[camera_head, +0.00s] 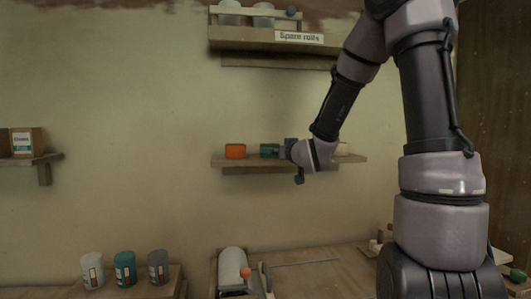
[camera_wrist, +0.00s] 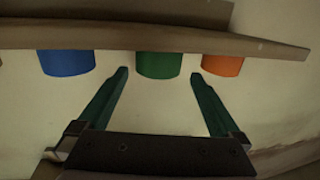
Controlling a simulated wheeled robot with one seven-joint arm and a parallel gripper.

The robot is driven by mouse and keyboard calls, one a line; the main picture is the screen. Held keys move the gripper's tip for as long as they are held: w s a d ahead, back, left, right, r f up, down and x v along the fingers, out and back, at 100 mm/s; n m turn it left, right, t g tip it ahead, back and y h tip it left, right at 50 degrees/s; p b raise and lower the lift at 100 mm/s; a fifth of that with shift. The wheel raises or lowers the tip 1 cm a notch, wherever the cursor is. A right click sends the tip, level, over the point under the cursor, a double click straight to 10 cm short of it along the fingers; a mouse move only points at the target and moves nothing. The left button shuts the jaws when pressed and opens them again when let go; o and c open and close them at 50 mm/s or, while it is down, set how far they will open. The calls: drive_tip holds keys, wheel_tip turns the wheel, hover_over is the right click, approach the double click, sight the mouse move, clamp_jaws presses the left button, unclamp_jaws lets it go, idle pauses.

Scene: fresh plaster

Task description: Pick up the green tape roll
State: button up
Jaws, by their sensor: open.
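The green tape roll (camera_head: 269,151) stands on the middle wall shelf, just right of an orange roll (camera_head: 235,151). In the wrist view, which looks upside down, the green roll (camera_wrist: 158,64) is in the centre, with a blue roll (camera_wrist: 67,62) to the left and the orange roll (camera_wrist: 222,66) to the right. My gripper (camera_wrist: 158,73) is open and empty. Its two green fingertips lie either side of the green roll in the picture, with gaps; I cannot tell how deep they reach. In the head view my gripper (camera_head: 284,150) is beside the green roll and my wrist hides the blue one.
The shelf board (camera_head: 240,161) bears the rolls. An upper shelf (camera_head: 240,45) with a sign and jars is above it. A left shelf (camera_head: 40,159) holds boxes. Below are several cans on a wooden block (camera_head: 145,290) and a bench (camera_head: 330,270) with a white roll (camera_head: 232,268).

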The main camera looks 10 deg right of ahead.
drive_tip(key=x, duration=1)
drive_tip(key=shift+w+r, duration=0.25)
drive_tip(key=shift+w, duration=0.05)
drive_tip(key=c, duration=1.1)
drive_tip(key=shift+r, duration=0.1)
